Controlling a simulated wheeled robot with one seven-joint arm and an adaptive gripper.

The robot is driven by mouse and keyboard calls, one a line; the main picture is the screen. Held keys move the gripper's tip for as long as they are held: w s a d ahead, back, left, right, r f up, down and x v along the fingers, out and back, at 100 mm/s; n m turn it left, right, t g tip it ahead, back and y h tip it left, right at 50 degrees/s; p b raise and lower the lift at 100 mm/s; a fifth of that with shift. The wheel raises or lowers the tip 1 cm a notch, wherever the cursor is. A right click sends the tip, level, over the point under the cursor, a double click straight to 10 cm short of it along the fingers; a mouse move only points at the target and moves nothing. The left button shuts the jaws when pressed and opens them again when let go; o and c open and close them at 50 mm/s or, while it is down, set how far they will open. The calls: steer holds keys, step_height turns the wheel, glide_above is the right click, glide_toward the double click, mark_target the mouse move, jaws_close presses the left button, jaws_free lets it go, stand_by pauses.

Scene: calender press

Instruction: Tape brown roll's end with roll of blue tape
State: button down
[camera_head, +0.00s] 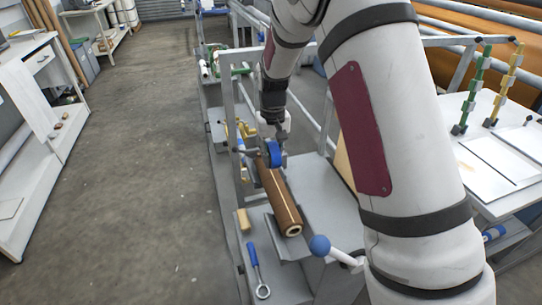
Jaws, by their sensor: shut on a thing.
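The brown roll (281,200) lies on a grey stand in the middle of the view, its near end showing a pale core. My gripper (274,147) is over the far part of the roll, pointing down. It is shut on the roll of blue tape (275,154). The blue tape is at or just above the roll's far end; I cannot tell whether they touch. A pale strip runs lengthwise along the brown roll. My fingertips are partly hidden by the tape and are small in this view.
A blue-handled tool (254,258) and a tan block (243,220) lie on the ledge in front. A blue ball-ended lever (320,245) sticks out near the roll. Grey frame posts stand around the roll. A white table (500,165) is at right; open floor is at left.

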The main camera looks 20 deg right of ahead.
steer(key=shift+s+r+p, duration=0.2)
steer(key=shift+s+p, duration=0.6)
steer(key=shift+s, duration=0.4)
steer(key=p, duration=0.7)
glide_above(288, 211)
steer(key=shift+s+d, duration=0.1)
steer(key=shift+s, duration=0.05)
steer(key=shift+w+f+b, duration=0.2)
steer(key=shift+f+b, duration=0.1)
steer(key=shift+f, duration=0.65)
steer(key=shift+f+b, duration=0.3)
steer(key=shift+f, duration=0.55)
steer(key=shift+f, duration=0.35)
steer(key=shift+w, duration=0.15)
steer(key=shift+w+r+b, duration=0.1)
steer(key=shift+w+b, duration=0.25)
steer(key=shift+w, duration=0.05)
steer(key=shift+w, duration=0.2)
